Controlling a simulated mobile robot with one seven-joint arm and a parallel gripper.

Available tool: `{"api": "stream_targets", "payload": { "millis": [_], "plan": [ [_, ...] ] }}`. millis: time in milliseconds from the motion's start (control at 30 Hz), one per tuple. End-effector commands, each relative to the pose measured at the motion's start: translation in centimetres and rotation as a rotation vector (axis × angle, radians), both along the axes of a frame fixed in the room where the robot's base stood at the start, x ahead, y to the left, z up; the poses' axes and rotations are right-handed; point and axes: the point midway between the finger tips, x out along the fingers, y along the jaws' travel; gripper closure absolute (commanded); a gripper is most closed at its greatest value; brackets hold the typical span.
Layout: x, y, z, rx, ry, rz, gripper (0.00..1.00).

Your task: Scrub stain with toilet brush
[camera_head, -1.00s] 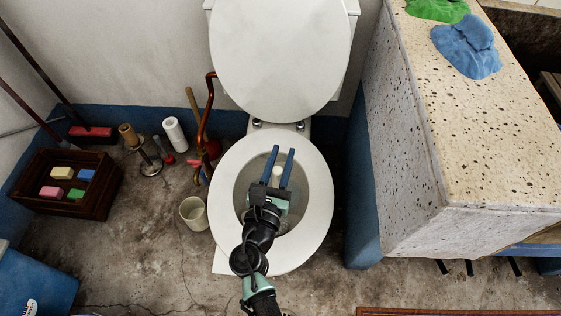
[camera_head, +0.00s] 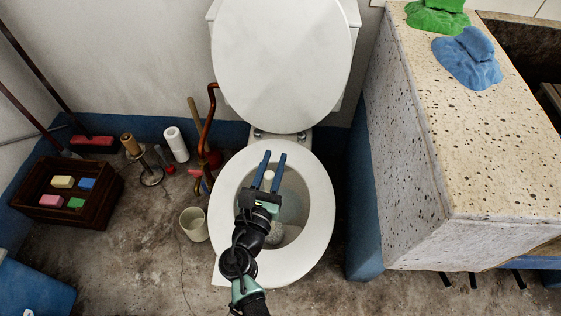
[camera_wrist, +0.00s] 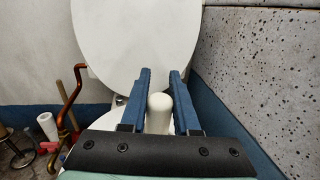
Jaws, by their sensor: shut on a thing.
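My gripper (camera_head: 273,154) is over the toilet bowl, its two blue fingers pointing toward the raised lid. In the wrist view, the fingers (camera_wrist: 160,73) stand on either side of a white rounded handle (camera_wrist: 160,112), which appears to be the toilet brush. The handle's end also shows between the fingers in the head view (camera_head: 268,177). The open toilet (camera_head: 322,205) has its seat ring down. A pale patch (camera_head: 277,232) shows in the bowl beside my gripper; I cannot tell whether it is brush head or water. No stain can be made out clearly; my arm hides part of the bowl.
A stone washtrough (camera_head: 400,160) stands close on the right, with green (camera_head: 438,18) and blue (camera_head: 468,58) cloths on top. A blue bin (camera_head: 35,285) is at lower left.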

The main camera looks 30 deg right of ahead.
Motion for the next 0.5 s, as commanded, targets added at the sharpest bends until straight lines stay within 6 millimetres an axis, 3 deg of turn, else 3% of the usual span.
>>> {"api": "stream_targets", "payload": {
  "millis": [500],
  "plan": [
    [1.6, 2.3, -0.1, 0.003, 0.000, 0.002, 1.00]
  ]
}}
